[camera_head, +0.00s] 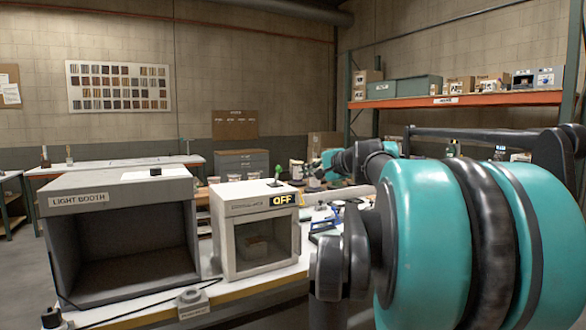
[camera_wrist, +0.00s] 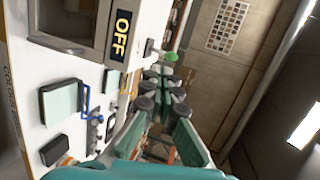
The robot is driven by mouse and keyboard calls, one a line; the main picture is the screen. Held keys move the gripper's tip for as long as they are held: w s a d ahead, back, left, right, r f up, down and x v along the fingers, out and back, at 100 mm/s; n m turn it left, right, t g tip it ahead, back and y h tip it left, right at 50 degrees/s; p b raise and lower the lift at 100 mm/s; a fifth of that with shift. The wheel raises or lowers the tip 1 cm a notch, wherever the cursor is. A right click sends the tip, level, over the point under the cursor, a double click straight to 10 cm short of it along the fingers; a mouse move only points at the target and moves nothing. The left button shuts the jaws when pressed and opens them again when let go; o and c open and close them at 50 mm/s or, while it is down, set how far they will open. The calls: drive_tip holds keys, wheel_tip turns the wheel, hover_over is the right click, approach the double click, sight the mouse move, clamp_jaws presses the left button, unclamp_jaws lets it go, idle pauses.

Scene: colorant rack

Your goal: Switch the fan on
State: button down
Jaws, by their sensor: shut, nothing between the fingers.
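A white cabinet (camera_head: 228,232) with a clear front window stands on the bench; its black and yellow sign (camera_head: 283,199) reads OFF. The sign also shows in the wrist view (camera_wrist: 121,35). A green-topped switch lever (camera_head: 278,171) stands up at the cabinet's top right. The green tip also shows in the wrist view (camera_wrist: 170,56), just beyond my fingertips. My gripper (camera_head: 318,167) is to the right of the lever in the head view, small and partly unclear. In the wrist view my gripper (camera_wrist: 163,80) is shut and empty, apart from the lever as far as I can tell.
A large grey light booth (camera_head: 120,190) stands left of the cabinet. Small devices (camera_wrist: 65,103) lie on the bench to the cabinet's right. My own arm hides the right side. An orange shelf (camera_head: 460,98) with boxes stands behind.

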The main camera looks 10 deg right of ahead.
sight(280, 168)
drive_tip(key=shift+w+d+r+m+t, duration=0.2)
drive_tip(key=shift+w+d+r, duration=0.15)
drive_tip(key=shift+r, duration=0.25)
drive_tip(key=shift+w+d+r+m+t, duration=0.1)
drive_tip(key=shift+w+d+r+t, duration=0.1)
drive_tip(key=shift+d+r, duration=0.3)
drive_tip(key=shift+a+r, duration=0.1)
drive_tip(key=x, duration=1.4)
drive_tip(key=shift+a, duration=0.1)
drive_tip(key=shift+w+r+g, duration=0.2)
drive_tip(key=shift+g, duration=0.2)
